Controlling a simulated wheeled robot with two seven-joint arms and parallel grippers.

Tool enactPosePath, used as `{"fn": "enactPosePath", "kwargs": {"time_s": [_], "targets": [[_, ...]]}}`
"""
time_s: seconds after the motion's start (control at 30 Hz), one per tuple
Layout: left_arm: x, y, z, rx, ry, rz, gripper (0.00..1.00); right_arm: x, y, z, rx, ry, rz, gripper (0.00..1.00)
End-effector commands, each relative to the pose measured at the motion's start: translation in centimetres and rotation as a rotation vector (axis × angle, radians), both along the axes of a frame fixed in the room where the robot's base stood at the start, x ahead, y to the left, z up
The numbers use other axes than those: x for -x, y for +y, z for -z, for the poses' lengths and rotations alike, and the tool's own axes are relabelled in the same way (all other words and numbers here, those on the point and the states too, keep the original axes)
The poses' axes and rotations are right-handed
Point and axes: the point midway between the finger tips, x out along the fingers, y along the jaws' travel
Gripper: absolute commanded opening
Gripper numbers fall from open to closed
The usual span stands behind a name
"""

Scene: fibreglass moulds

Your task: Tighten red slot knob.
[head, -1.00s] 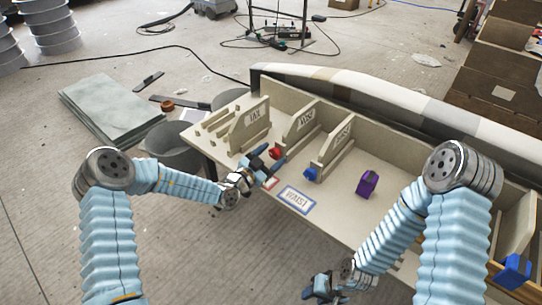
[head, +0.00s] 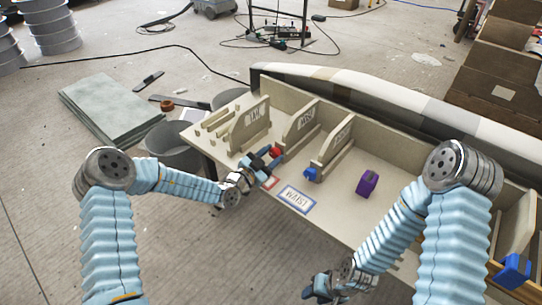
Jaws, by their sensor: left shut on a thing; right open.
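The red slot knob (head: 276,152) sits on the bench at the front end of the slot by the middle upright board. My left gripper (head: 268,160) comes in from the left and is shut on the red knob. Its fingers partly hide the knob. My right gripper (head: 322,287) is open and empty, low in front of the bench, apart from everything on it.
A blue knob (head: 310,174) stands by the right upright board (head: 338,142). A purple block (head: 367,184) lies further right on the bench (head: 345,215). Another blue part (head: 514,270) is at the far right. A grey bin (head: 172,145) stands left of the bench.

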Motion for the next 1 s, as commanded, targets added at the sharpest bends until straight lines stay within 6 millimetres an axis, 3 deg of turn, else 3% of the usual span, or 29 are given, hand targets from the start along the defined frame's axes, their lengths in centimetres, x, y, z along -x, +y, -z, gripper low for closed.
{"fn": "enactPosePath", "kwargs": {"time_s": [0.6,1.0], "targets": [[0.10,-0.13,0.10,-0.341,-0.248,0.000,0.13,0.00,0.00,0.00,0.000,0.000,0.000,0.43],[0.13,-0.15,0.16,-0.440,-0.319,0.001,0.13,0.00,0.00,0.00,0.000,0.000,0.000,0.43]]}}
